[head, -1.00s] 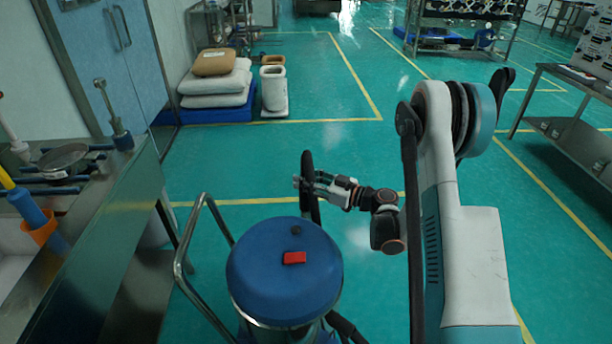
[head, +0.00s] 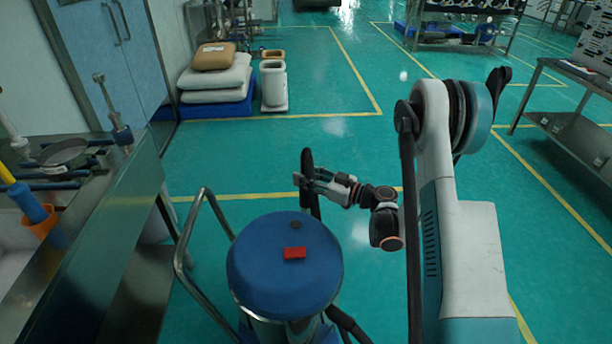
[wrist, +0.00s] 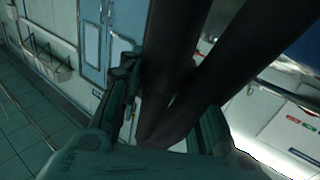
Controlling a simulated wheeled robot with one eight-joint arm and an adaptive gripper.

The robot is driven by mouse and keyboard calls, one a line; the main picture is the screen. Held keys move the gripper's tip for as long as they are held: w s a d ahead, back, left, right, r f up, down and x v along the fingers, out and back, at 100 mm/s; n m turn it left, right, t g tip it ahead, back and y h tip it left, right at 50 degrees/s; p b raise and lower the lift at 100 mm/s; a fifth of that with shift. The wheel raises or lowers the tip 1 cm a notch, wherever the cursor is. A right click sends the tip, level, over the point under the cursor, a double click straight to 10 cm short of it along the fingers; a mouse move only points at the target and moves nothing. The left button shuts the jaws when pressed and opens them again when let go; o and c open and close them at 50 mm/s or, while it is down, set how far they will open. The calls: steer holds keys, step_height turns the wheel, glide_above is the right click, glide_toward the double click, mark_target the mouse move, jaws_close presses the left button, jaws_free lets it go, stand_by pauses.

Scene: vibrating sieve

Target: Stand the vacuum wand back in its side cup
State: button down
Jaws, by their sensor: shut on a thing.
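My gripper (head: 308,181) is shut on the vacuum wand (head: 307,163), a dark tube held roughly upright just behind the vacuum's lid in the head view. In the wrist view the wand (wrist: 180,50) runs as a thick dark tube between the fingers of my gripper (wrist: 165,115). A second dark tube beside it slants to the upper right. The vacuum (head: 284,262) is a drum with a blue lid and a red switch. The wand's lower end is hidden behind the drum. I cannot make out the side cup.
A bent metal push handle (head: 190,235) stands at the drum's left. A steel bench (head: 125,190) with tools and an orange cup (head: 42,222) is on the left. Sacks on a blue pallet (head: 215,108) lie behind. Green floor beyond the drum is clear.

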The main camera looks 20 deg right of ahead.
steer(key=shift+f, duration=0.8)
stand_by(0.8)
steer(key=c, duration=1.1)
jaws_free()
steer(key=shift+o, duration=0.2)
step_height(320, 180, up, 10)
